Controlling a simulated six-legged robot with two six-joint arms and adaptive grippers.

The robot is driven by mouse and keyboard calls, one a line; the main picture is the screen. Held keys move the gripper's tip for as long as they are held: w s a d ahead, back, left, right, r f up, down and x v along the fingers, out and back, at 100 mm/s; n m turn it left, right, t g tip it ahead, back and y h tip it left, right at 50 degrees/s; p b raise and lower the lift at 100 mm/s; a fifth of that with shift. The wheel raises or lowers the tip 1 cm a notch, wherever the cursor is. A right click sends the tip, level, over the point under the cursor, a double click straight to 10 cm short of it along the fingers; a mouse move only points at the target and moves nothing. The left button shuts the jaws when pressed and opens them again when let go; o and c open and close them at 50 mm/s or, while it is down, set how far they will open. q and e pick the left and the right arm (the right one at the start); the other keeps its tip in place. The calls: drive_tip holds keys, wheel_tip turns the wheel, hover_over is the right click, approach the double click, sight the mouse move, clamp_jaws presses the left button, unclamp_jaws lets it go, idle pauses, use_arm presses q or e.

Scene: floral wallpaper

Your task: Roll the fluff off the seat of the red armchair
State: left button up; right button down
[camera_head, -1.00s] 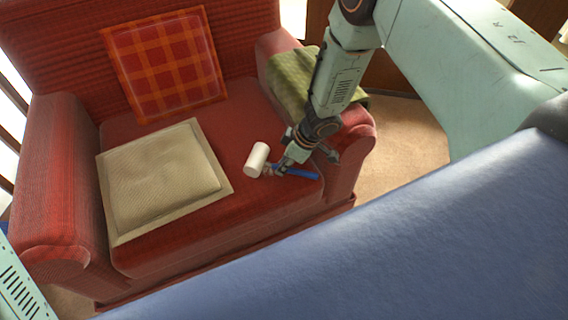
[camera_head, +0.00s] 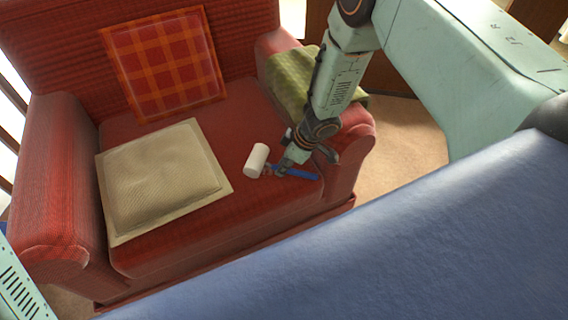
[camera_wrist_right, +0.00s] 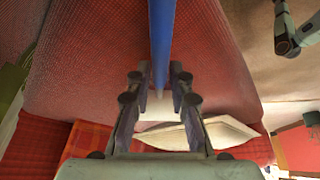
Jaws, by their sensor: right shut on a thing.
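The red armchair (camera_head: 60,180) fills the left half of the head view. Its seat (camera_head: 245,115) shows bare red cloth on the right side; I cannot make out any fluff on it. My right gripper (camera_head: 278,168) is shut on the lint roller, at the blue handle (camera_head: 303,174). The white roller head (camera_head: 257,160) is at or just above the right part of the seat; contact is unclear. In the right wrist view the blue handle (camera_wrist_right: 161,40) runs between the fingers (camera_wrist_right: 157,90). My left gripper does not show in the head view.
A beige cushion (camera_head: 160,180) lies on the left of the seat. A plaid cushion (camera_head: 165,65) leans on the backrest. A green cloth (camera_head: 290,75) hangs over the right armrest. A large blue surface (camera_head: 400,250) fills the lower right.

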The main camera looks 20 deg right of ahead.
drive_tip(key=shift+f+b, duration=0.35)
drive_tip(key=shift+f, duration=0.35)
